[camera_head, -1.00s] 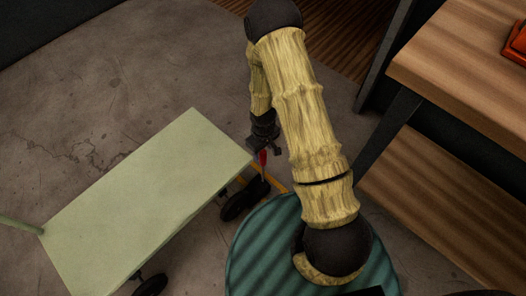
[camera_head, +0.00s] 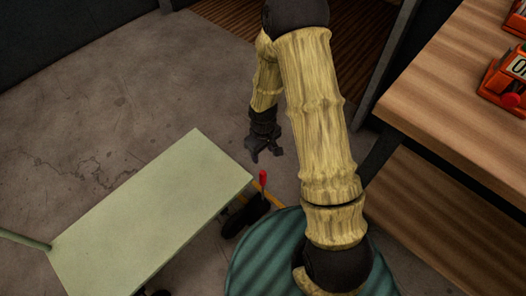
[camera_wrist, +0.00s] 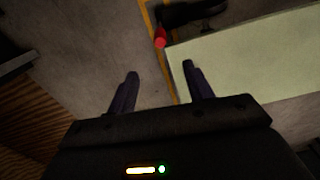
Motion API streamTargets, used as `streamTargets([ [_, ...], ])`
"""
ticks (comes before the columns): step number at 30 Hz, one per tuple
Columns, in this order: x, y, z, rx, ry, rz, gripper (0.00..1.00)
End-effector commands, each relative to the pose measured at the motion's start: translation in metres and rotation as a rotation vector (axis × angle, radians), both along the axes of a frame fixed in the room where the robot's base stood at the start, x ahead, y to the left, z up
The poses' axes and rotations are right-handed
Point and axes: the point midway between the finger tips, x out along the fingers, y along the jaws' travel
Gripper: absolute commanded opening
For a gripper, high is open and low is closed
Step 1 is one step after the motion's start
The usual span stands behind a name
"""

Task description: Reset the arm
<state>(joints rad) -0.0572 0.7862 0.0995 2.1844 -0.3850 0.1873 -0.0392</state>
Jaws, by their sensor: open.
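My gripper (camera_head: 264,152) hangs over the floor just beyond the far right corner of a pale green cart (camera_head: 150,215). In the wrist view my gripper (camera_wrist: 158,88) has its two dark fingers apart, with nothing between them but floor and a yellow line. My yellow, bark-textured arm is bent, with the forearm pointing down. The cart top is bare and also shows at the right of the wrist view (camera_wrist: 250,60).
A red-tipped lever (camera_head: 263,177) stands by a black caster at the cart's corner. A wooden table (camera_head: 455,95) with orange devices (camera_head: 505,82) stands at the right, with a lower shelf. Open concrete floor (camera_head: 130,70) lies at the upper left.

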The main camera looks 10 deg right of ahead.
Motion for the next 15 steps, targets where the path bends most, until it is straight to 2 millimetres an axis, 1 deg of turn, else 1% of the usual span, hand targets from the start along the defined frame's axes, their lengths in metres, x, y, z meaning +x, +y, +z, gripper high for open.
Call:
streamTargets([
  [11, 0.0, 0.0, 0.001, 0.0, -0.002, -0.002, 0.51],
  [14, 0.0, -0.003, 0.011, -0.003, -0.012, -0.019, 0.51],
  [15, 0.0, -0.005, 0.018, -0.005, -0.019, -0.032, 0.51],
])
